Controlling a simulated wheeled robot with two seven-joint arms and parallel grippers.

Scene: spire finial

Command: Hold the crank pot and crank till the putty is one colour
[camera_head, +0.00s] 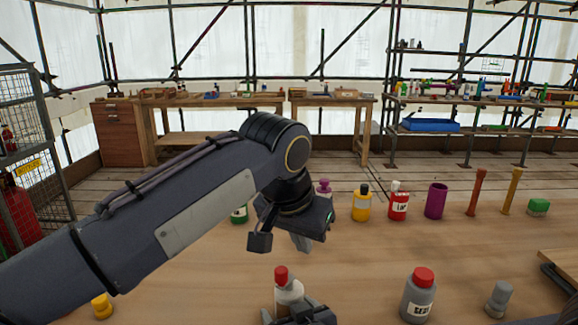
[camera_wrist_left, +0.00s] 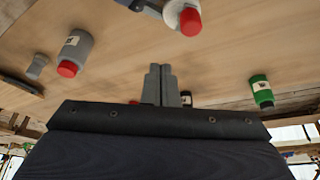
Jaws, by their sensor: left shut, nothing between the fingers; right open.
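A pale pot-like thing with a red top (camera_head: 287,288) stands at the front centre of the table. It also shows at the top of the left wrist view (camera_wrist_left: 187,18). I cannot make out a crank handle or putty, so I cannot tell if it is the crank pot. My right gripper (camera_head: 300,314) is at the bottom edge, open, close by this thing; whether it touches is unclear. My left gripper (camera_head: 301,241) hangs above the table beyond it, apart from it. Its fingers are together and empty in the left wrist view (camera_wrist_left: 161,84).
A grey bottle with a red cap (camera_head: 419,296) and a grey stopper-like piece (camera_head: 498,299) stand at right. A yellow bottle (camera_head: 362,204), red bottle (camera_head: 398,204) and purple cylinder (camera_head: 435,201) stand behind. A yellow piece (camera_head: 102,305) is front left. The table's centre right is clear.

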